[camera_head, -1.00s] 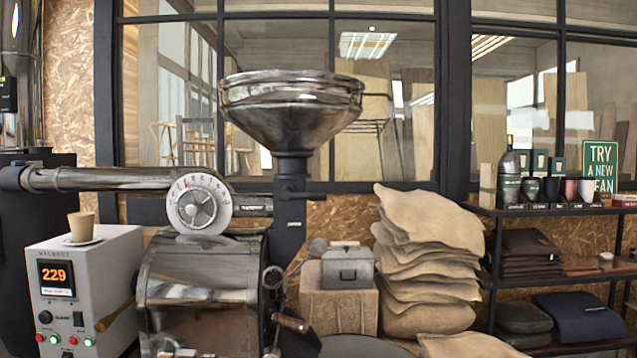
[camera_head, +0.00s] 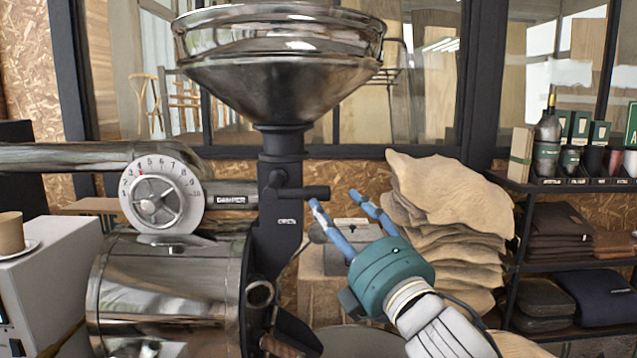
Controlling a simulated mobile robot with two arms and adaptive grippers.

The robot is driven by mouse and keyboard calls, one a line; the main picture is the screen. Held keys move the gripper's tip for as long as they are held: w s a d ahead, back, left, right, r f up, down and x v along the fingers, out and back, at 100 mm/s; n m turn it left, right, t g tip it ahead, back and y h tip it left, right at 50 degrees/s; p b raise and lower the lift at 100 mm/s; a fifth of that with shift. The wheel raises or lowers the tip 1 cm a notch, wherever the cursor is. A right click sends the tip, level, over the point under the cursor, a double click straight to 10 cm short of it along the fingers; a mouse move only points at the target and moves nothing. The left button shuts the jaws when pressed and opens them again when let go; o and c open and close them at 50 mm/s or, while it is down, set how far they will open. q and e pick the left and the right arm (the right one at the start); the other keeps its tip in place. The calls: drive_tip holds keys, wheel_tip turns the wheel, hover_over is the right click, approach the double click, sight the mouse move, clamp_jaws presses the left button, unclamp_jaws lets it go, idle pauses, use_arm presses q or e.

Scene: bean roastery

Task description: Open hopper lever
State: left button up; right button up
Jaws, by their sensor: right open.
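The metal hopper (camera_head: 283,75) is a wide steel funnel on a dark neck above the roaster drum. The hopper lever (camera_head: 303,192) is a short dark handle sticking out to the right from that neck. My right gripper (camera_head: 338,199) comes in from the lower right, with its blue fingers apart and pointing up and left. One fingertip shows close to the lever's right end; I cannot tell whether it touches. Nothing is between the fingers. My left gripper is not in view.
The steel roaster drum (camera_head: 165,295) and numbered dial (camera_head: 161,197) stand left of the neck. Stacked sacks (camera_head: 455,215) stand behind and right of my gripper. A black shelf (camera_head: 560,190) with a bottle (camera_head: 546,140) is at the far right.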

sight(320, 193)
drive_tip(key=p+x, duration=0.2)
drive_tip(key=x, duration=0.3)
drive_tip(key=shift+a+r, duration=0.1)
drive_tip(key=shift+r, duration=0.15)
drive_tip(key=x, duration=0.1)
drive_tip(key=p+x, duration=0.1)
drive_tip(key=shift+w+a+f, duration=0.1)
drive_tip(key=shift+w, duration=0.3)
drive_tip(key=shift+w+a, duration=0.25)
drive_tip(key=shift+w, duration=0.35)
drive_tip(key=shift+c, duration=0.5)
drive_tip(key=c, duration=0.9)
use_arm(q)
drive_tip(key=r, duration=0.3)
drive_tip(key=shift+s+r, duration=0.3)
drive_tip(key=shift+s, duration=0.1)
use_arm(e)
clamp_jaws()
